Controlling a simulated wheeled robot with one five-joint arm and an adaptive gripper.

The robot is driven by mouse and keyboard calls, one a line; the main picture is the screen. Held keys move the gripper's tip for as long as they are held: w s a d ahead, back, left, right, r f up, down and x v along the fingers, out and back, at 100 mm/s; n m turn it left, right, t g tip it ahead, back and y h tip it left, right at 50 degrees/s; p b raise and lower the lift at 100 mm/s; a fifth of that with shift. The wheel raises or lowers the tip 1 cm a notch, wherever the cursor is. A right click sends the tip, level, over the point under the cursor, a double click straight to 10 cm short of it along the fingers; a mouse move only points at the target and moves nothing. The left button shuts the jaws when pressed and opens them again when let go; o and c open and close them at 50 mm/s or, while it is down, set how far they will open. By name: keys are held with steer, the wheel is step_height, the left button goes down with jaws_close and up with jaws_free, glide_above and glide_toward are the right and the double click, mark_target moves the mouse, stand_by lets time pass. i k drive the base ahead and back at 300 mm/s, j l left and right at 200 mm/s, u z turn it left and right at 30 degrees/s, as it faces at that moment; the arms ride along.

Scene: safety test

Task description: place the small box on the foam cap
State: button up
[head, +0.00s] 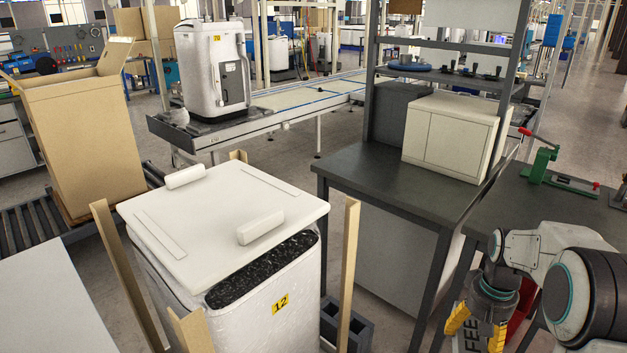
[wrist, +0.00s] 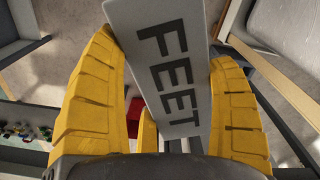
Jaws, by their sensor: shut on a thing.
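The small box (wrist: 165,65) is a grey box with "FEET" in large dark letters. My gripper (wrist: 170,100) has its yellow fingers on both sides of it and is shut on it. In the head view, my gripper (head: 476,328) hangs at the lower right, pointing down, with part of the box (head: 461,340) showing between the fingers. The foam cap (head: 215,212) is a white slab with raised blocks, lying on top of a wrapped white unit marked 12. The box is apart from the cap, well to its right. The box's lower end is cut off in the head view.
Tan corner posts (head: 348,270) rise around the wrapped unit (head: 262,320). Another bench (head: 500,205) holds a green clamp (head: 543,163). An open carton (head: 85,140) stands at left.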

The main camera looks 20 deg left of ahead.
mark_target(226, 208)
steer(key=i+l+u, duration=0.15)
steer(key=u, duration=0.3)
steer(key=i+l+u, duration=0.4)
steer(key=l+u, duration=0.15)
steer(key=u, duration=0.3)
steer(key=l+u, duration=0.2)
steer(key=u, duration=0.25)
steer(key=l+u, duration=0.2)
steer(key=u, duration=0.25)
steer(key=l+u, duration=0.35)
